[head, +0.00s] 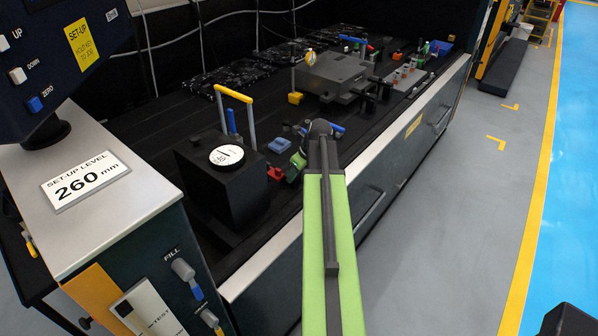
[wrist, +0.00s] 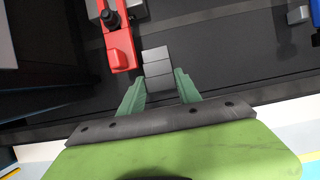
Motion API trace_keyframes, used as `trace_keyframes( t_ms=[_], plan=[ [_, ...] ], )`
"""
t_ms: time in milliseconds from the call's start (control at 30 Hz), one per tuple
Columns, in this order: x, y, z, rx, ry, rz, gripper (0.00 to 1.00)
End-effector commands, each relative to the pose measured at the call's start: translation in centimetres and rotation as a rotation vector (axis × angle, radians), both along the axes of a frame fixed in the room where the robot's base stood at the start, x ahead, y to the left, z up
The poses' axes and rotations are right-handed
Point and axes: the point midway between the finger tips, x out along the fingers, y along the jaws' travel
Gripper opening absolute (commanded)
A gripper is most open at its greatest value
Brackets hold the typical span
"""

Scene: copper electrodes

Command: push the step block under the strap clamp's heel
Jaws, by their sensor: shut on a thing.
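The strap clamp (wrist: 120,45) is a red bar with a black bolt and nut through it, in the upper left of the wrist view. In the head view a red clamp (head: 275,173) shows beside the black block with the dial. The step block (wrist: 157,67) is grey with several step faces, just right of the clamp's near end; I cannot tell if they touch. My gripper (wrist: 159,86) has its two green fingers on either side of the block's near part, shut on it. In the head view my gripper (head: 298,160) is partly behind my arm, and the block cannot be made out.
A black block with a white dial (head: 227,155) stands left of my gripper. A blue piece (head: 279,145) lies behind it. A grey vise-like fixture (head: 335,72) stands farther back. In the wrist view, dark table is clear right of the block, up to a small grey block (wrist: 297,15).

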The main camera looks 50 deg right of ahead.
Motion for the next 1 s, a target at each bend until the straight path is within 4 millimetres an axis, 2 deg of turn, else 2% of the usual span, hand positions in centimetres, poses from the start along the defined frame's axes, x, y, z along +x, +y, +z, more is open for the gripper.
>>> trace_keyframes(
  t_ms=[1000],
  plan=[
    [-0.3, 3.7, 0.0, 0.001, 0.000, 0.002, 0.01]
  ],
)
